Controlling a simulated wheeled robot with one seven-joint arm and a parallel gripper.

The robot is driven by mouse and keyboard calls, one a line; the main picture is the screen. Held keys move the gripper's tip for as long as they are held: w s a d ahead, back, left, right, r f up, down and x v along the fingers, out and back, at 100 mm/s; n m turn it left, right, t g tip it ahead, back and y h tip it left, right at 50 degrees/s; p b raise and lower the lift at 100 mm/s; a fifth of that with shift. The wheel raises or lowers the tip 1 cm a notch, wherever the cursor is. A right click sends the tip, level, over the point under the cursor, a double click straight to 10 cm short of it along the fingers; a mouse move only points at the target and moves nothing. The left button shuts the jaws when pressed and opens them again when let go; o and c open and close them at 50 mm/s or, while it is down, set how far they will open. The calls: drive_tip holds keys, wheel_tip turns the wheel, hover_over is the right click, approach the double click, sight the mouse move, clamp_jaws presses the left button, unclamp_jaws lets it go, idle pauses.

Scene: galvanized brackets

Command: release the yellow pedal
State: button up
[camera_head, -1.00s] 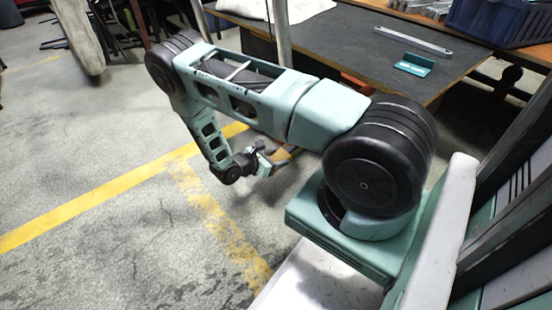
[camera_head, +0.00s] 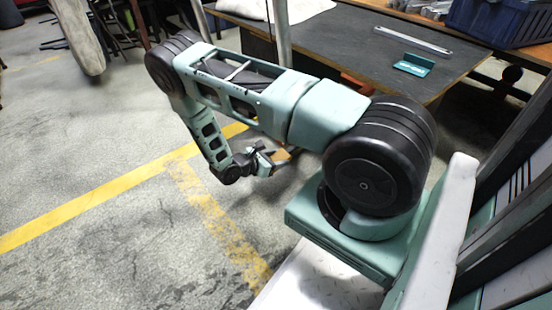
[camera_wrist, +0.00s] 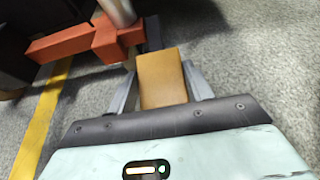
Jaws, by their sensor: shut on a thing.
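The yellow pedal (camera_wrist: 162,80) is a flat, worn, ochre-yellow plate in the middle of the wrist view. My gripper (camera_wrist: 159,72) has its two grey fingers on the left and right of it and is shut on it. The pedal's near end is hidden behind the gripper's dark front edge. In the head view my gripper (camera_head: 268,161) is low over the floor beside the table, and only a small part of the pedal's area shows behind it.
An orange-red frame (camera_wrist: 75,46) with a metal post (camera_wrist: 118,12) stands just beyond the pedal at the left. Open floor lies left.

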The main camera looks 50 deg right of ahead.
drive_tip(key=o, duration=1.4)
drive_tip(key=p+v, duration=0.7)
drive_tip(key=v, duration=1)
drive_tip(key=shift+a+p, duration=0.25)
drive_tip(key=shift+p, duration=0.1)
